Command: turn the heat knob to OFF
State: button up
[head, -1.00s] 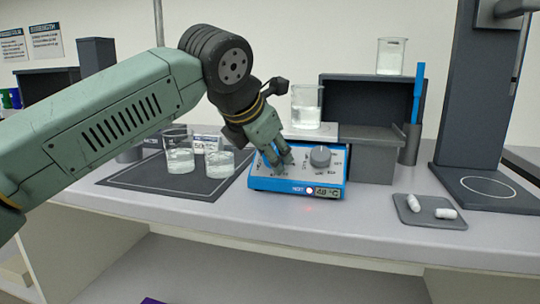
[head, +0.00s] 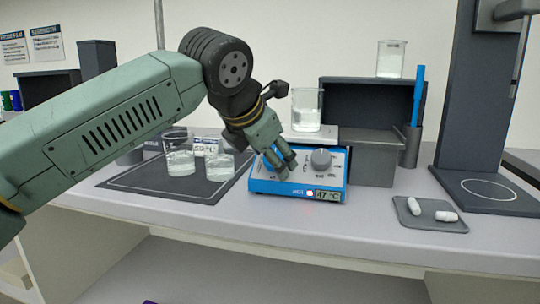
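The blue hotplate (head: 259,186) stands on the bench with a beaker (head: 307,110) of clear liquid on its pale top plate. Its sloped front panel has a grey knob (head: 321,159) on the right, in clear view. My gripper (head: 284,168) is over the left half of the panel, pointing down, and hides most of that side, so a left knob and its marks cannot be made out. I cannot tell whether the fingers touch or hold anything. A red light glows beside the display (head: 328,195), which seems to read 47 °C.
Two beakers (head: 180,163) stand on a dark mat (head: 143,180) to the left. A grey tray (head: 424,226) holds two white pieces. The front bench strip is clear.

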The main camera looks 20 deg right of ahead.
jog(key=v, duration=1.2)
jog(key=shift+s, duration=0.1)
